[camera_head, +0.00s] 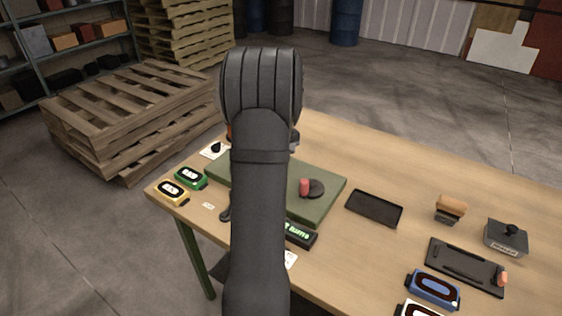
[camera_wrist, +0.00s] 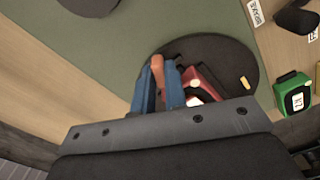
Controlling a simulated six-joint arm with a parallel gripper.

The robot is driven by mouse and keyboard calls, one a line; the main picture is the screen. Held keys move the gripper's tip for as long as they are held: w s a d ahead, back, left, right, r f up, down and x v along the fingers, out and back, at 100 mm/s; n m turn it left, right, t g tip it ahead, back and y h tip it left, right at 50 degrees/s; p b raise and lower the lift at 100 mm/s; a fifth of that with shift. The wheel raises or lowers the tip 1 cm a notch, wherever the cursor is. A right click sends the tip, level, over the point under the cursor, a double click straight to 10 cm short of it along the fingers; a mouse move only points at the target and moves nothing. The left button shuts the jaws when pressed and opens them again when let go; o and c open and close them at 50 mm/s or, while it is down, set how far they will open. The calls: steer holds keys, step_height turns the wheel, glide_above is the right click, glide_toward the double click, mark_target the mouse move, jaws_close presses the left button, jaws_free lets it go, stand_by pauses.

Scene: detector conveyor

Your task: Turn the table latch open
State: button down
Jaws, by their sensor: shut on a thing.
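My gripper (camera_wrist: 158,80) has two blue fingers in the wrist view, shut on a narrow orange-brown piece (camera_wrist: 157,66), which looks like the latch handle. It is at the left edge of a dark round plate (camera_wrist: 225,52) on a green board (camera_wrist: 150,25). A red device (camera_wrist: 205,86) with a dark part sits on the plate, just right of the fingers and partly hidden by my gripper. A small yellow mark (camera_wrist: 245,83) is on the plate. In the head view my arm hides the gripper and this plate. How far the latch is turned cannot be told.
The green board (camera_head: 325,205) lies on the wooden table (camera_head: 380,250), with a red knob (camera_head: 304,187) on a dark disc. A green device (camera_head: 190,177) and yellow device (camera_head: 172,191) stand left. A black tray (camera_head: 375,207) and blue device (camera_head: 434,288) are right.

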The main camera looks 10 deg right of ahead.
steer(key=m, duration=0.6)
steer(key=shift+a, duration=0.1)
steer(key=m, duration=0.6)
steer(key=shift+a+r, duration=0.1)
stand_by(0.4)
steer(key=c, duration=1.5)
jaws_free()
steer(key=shift+o, duration=0.2)
step_height(320, 180, up, 17)
steer(key=shift+r, duration=0.2)
steer(key=shift+f, duration=0.15)
